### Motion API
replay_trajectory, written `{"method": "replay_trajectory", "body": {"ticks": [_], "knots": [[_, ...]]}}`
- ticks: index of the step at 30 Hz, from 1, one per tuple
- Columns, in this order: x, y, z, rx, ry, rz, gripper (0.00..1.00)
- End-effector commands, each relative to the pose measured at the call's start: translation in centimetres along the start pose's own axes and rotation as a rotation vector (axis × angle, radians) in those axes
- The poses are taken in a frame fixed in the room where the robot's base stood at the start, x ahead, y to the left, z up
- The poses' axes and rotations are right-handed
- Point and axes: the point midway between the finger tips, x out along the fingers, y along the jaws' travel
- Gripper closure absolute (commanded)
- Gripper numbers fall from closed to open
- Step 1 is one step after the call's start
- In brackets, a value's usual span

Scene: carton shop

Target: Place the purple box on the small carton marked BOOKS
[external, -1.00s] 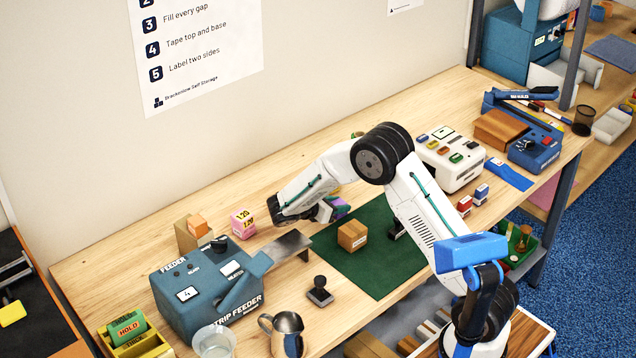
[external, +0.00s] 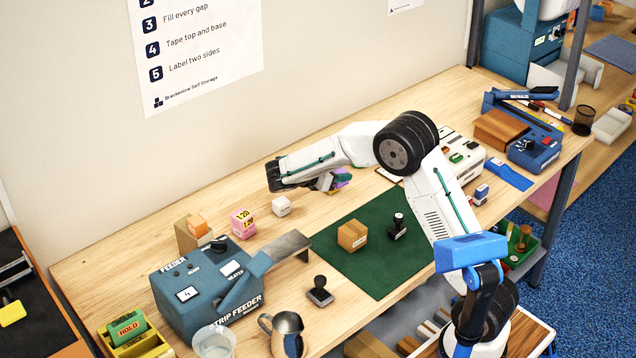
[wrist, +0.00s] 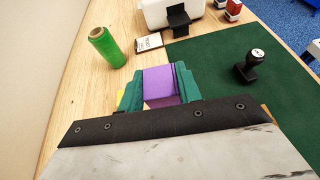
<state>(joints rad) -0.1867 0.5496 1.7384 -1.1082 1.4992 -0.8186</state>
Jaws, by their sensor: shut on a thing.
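The purple box (wrist: 160,84) is held between the teal fingers of my gripper (wrist: 160,76) in the wrist view. In the external view only a bit of the purple box (external: 344,175) shows beside my gripper (external: 334,184), partly hidden by the wrist. My gripper is shut on it, above the back of the bench. A small brown carton (external: 352,236) with a white label sits on the green mat, in front of my gripper and apart from it. Its label is too small to read.
A black-handled stamp (external: 397,227) stands on the green mat (external: 385,268), right of the carton. A white cube (external: 282,206) and a pink box (external: 243,222) stand to the left. A green roll (wrist: 106,47) stands near the wall. The blue strip feeder (external: 205,285) is front left.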

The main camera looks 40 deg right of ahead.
Motion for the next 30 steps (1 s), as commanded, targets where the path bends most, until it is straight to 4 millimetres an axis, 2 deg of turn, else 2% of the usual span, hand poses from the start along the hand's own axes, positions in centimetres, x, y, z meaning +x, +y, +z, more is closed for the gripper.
{"method": "replay_trajectory", "body": {"ticks": [1,4,9,12,20,25,30], "knots": [[-0.6,0.0,1.4,0.006,0.002,0.003,0.90],[-1.4,0.0,3.5,0.006,0.001,0.002,0.90],[-2.7,0.0,6.5,0.004,0.001,0.001,0.90],[-2.9,-0.2,7.6,0.005,0.000,-0.012,0.90],[0.1,-4.3,5.2,0.097,-0.001,-0.246,0.90],[1.8,-8.6,2.9,0.215,-0.002,-0.534,0.90],[1.9,-12.7,0.7,0.368,-0.002,-0.901,0.90]]}}
